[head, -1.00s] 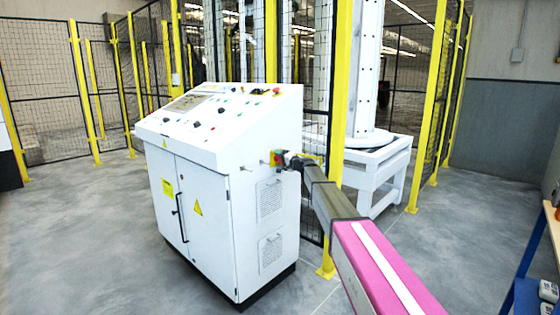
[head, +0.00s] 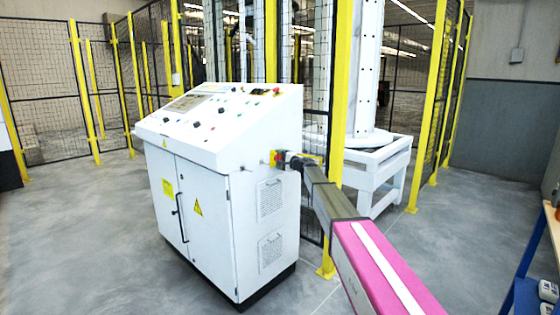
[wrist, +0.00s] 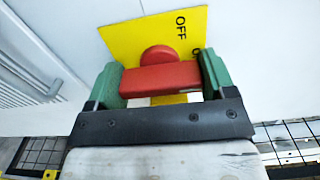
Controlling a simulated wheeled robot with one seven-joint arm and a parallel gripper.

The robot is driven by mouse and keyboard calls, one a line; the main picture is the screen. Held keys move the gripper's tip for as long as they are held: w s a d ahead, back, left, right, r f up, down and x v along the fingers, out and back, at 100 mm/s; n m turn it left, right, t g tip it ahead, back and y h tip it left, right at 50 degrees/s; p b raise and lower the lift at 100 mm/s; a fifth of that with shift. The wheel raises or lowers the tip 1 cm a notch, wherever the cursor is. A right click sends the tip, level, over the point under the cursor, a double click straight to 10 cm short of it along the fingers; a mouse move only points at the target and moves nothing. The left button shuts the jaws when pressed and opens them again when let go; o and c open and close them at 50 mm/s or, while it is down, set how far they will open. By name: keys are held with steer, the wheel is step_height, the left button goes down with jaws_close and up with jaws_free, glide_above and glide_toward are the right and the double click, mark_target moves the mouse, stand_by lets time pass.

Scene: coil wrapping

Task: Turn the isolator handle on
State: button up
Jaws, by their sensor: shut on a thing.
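The isolator handle (wrist: 160,77) is a red bar with a round hub on a yellow plate (wrist: 128,38). The plate is on the side wall of the white control cabinet (head: 235,185). The word OFF shows on the plate above the bar, and part of another marking shows by the right finger. In the wrist view my gripper (wrist: 160,82) has its green fingers at the two ends of the red bar, shut on it. The bar lies across between the fingers, square to my gripper. In the head view my gripper (head: 287,160) is small at the plate and hides most of the handle.
A yellow fence post (head: 340,120) stands close behind my arm. The cabinet's sloped top (head: 215,112) carries several buttons and a screen. A white frame (head: 375,165) stands behind the mesh. The floor (head: 90,235) left of the cabinet is clear.

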steer(key=o, duration=0.6)
steer(key=shift+o, duration=0.2)
steer(key=shift+d, duration=0.1)
steer(key=v, duration=1.1)
steer(key=shift+s+f, duration=0.1)
